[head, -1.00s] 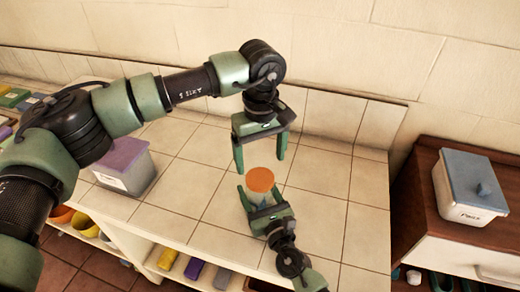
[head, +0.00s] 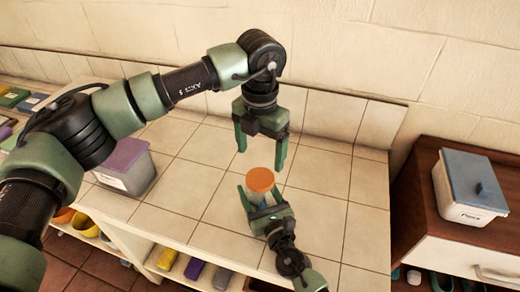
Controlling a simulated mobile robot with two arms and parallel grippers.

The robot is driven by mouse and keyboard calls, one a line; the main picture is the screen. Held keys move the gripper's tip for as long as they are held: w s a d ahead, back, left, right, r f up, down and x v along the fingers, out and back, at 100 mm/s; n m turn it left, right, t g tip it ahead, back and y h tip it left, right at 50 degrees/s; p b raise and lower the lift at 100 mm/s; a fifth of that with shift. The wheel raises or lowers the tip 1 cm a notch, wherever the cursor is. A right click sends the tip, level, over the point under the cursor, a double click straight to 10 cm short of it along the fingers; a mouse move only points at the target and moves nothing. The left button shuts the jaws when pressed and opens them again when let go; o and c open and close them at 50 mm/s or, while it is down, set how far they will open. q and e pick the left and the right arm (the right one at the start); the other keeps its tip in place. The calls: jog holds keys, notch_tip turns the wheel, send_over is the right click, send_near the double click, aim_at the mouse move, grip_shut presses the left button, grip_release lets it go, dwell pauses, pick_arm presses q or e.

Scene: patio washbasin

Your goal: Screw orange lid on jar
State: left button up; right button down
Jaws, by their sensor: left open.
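The orange lid (head: 260,180) sits on top of the jar, whose pale side (head: 257,197) shows just below it on the tiled counter (head: 325,208). I cannot tell how tightly the lid sits. My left gripper (head: 261,160) points down just above the lid, its fingers open and apart from it. My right gripper (head: 259,194) comes in low from the front, with one finger on each side of the jar. I cannot tell if its fingers touch the jar.
A box with a purple lid (head: 121,157) stands on the counter at the left. A white container with a blue lid (head: 470,188) stands on the wooden cabinet (head: 415,215) at the right. The tiles behind and right of the jar are clear. A wall (head: 340,50) closes off the back.

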aim_at(260, 178)
pick_arm(q)
jog(key=n, duration=0.3)
jog(key=shift+r, duration=0.1)
jog(key=shift+f, duration=4.05)
jog(key=c, duration=1.5)
jog(key=m, duration=1.1)
jog(key=o, duration=1.6)
